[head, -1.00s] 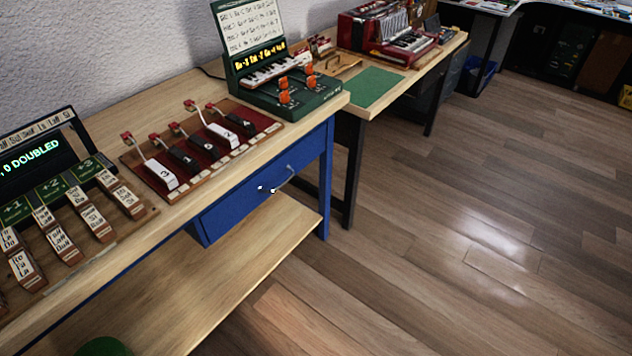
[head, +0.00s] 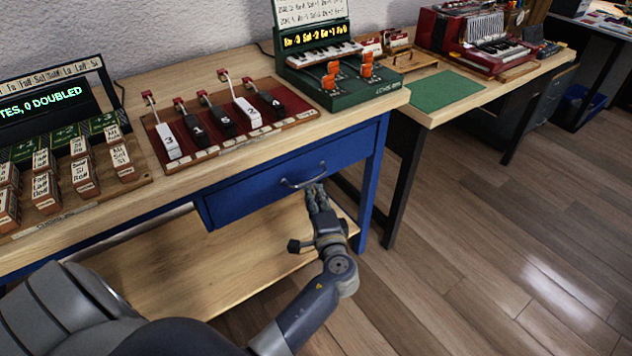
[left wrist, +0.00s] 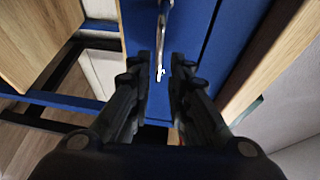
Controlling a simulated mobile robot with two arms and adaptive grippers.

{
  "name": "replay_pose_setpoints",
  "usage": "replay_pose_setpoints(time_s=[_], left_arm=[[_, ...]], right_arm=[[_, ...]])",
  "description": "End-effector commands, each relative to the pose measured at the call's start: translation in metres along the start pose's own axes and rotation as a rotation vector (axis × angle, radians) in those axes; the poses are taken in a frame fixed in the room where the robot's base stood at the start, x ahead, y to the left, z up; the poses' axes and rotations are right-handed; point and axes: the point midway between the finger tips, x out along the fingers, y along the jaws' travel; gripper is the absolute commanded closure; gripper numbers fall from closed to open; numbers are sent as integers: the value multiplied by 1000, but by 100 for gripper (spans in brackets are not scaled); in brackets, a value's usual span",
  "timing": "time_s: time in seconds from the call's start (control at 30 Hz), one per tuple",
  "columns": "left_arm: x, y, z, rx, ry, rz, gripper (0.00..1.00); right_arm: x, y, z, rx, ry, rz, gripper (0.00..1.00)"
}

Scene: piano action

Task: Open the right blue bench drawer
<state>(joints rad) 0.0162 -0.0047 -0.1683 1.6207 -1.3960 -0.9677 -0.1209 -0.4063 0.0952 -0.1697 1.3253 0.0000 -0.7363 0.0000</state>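The right blue bench drawer (head: 260,192) is under the wooden bench top and looks shut. Its metal bar handle (head: 303,176) is on the front face. My left gripper (head: 317,190) is just in front of and slightly below the handle in the head view. In the left wrist view, the blue drawer front (left wrist: 200,30) fills the middle, and the handle (left wrist: 163,40) lies ahead, roughly between the two fingers. The left fingers (left wrist: 161,72) are apart with a gap between them and nothing gripped. My right gripper is not in view.
The bench top (head: 235,160) carries a red board with numbered keys (head: 235,118), a green device with orange knobs (head: 340,80) and labelled blocks. A lower wooden shelf (head: 170,265) lies below the drawer. The wooden floor (head: 480,240) to the right is clear.

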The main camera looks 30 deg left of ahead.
Motion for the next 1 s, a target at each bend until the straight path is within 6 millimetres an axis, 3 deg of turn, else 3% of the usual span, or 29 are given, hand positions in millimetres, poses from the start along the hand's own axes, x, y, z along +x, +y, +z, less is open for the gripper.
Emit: replay_pose_setpoints(time_s=[0.2, 0.4, 0.77, 0.87, 1.0], left_arm=[[43, 0, 0, 2, 0, -2, 82], [66, 1, -1, 1, 2, 1, 82], [72, 1, 0, 0, 2, 2, 82], [72, 1, 0, 0, 2, 2, 100], [72, 1, 0, 1, 2, 2, 100]], right_arm=[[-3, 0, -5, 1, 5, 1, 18], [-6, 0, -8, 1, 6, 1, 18], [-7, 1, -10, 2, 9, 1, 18], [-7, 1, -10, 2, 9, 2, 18], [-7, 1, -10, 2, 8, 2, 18]])
